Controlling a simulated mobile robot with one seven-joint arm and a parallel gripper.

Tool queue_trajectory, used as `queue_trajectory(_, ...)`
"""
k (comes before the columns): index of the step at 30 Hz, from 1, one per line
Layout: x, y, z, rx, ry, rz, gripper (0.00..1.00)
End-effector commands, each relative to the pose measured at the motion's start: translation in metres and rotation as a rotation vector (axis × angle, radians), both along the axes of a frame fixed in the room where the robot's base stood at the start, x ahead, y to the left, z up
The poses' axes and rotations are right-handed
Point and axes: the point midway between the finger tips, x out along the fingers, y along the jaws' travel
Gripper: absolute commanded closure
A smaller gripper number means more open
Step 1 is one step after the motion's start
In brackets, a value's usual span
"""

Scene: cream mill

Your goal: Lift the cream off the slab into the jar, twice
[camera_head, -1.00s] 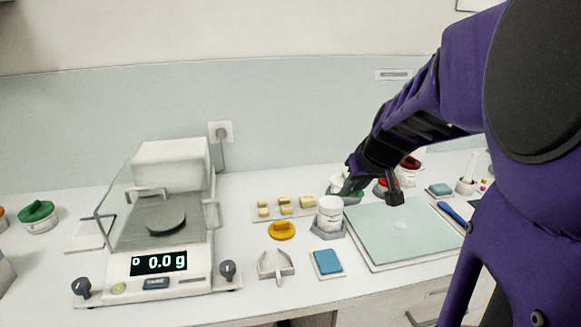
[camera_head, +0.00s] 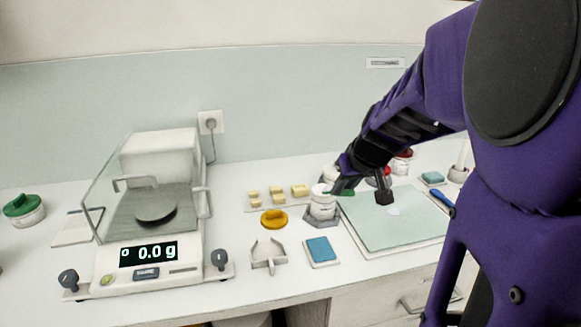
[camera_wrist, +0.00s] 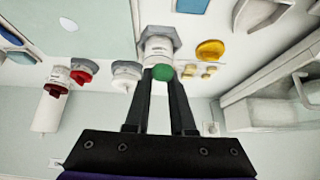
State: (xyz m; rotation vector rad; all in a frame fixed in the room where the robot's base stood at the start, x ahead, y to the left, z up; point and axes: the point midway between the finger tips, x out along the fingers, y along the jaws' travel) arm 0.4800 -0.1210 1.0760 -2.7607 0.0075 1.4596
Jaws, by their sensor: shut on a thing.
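The white jar (camera_head: 322,204) stands in a grey six-sided holder (camera_head: 308,219), left of the slab. The pale green slab (camera_head: 385,228) carries a small whitish patch of cream (camera_head: 394,211); both also show in the wrist view, slab (camera_wrist: 98,25) and cream (camera_wrist: 68,24).
A blue spatula-like tool (camera_head: 441,197) lies at the slab's right. A blue pad (camera_head: 321,250), a yellow lid (camera_head: 274,218) and yellowish blocks (camera_head: 300,190) surround the jar's left side. The balance (camera_head: 153,265) reads 0.0 g. Red-marked jars (camera_wrist: 84,72) stand behind.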

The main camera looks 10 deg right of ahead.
Motion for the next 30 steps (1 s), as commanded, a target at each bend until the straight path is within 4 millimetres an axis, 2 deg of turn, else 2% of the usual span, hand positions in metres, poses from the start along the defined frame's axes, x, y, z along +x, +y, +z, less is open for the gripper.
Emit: queue_trajectory(30, 0.0, 0.0, -0.0073, 0.0, 0.0, 0.0, 1.0)
